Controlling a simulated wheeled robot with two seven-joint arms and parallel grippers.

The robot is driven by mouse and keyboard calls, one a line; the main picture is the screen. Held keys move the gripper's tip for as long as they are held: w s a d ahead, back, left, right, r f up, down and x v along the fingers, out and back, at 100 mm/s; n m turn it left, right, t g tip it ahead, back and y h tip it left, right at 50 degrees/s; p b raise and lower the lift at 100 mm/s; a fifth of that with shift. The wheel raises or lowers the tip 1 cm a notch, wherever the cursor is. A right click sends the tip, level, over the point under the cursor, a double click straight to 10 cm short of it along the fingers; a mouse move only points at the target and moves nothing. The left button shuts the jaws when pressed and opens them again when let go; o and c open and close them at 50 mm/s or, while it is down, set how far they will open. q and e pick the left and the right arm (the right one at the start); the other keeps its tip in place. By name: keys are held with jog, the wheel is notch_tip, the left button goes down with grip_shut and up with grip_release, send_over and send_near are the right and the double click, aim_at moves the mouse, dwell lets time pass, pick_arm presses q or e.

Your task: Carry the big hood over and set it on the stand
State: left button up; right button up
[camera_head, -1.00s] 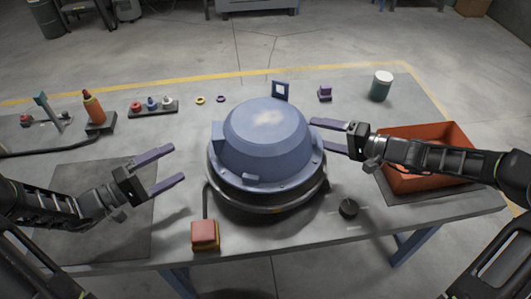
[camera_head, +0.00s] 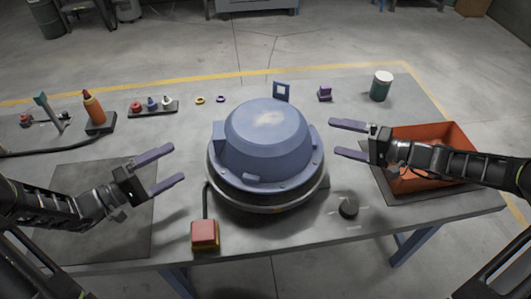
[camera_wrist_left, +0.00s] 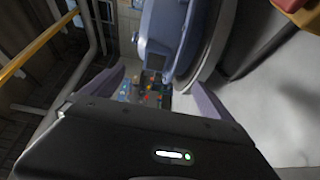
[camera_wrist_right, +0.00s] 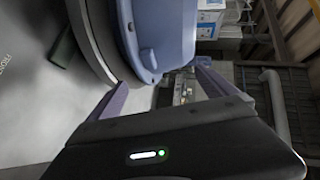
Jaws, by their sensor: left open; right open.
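The big blue hood (camera_head: 266,140) sits upright on the round dark stand (camera_head: 262,205) in the middle of the table. It also shows in the left wrist view (camera_wrist_left: 170,30) and in the right wrist view (camera_wrist_right: 150,35). My left gripper (camera_head: 178,168) is open and empty, a short way left of the hood. My right gripper (camera_head: 333,137) is open and empty, just right of the hood with a gap between. The seat between hood and stand is partly hidden by the hood's flange.
A red button box (camera_head: 205,233) stands at the front edge, and a black knob (camera_head: 348,208) is right of the stand. An orange bin (camera_head: 455,140) lies under my right arm. A dark mat (camera_head: 75,180) is at left. Small parts, a bottle (camera_head: 93,106) and a green jar (camera_head: 381,86) stand behind.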

jog(key=v, duration=0.6)
jog(key=shift+s+d, duration=0.15)
jog(key=shift+d, duration=0.1)
pick_arm(q)
jog(key=shift+c, duration=0.6)
jog(key=c, duration=0.6)
jog(key=v, duration=0.3)
jog(key=b+v, duration=0.1)
jog(key=shift+w+a, duration=0.25)
jog(key=shift+a, duration=0.2)
pick_arm(e)
jog(key=shift+f, duration=0.4)
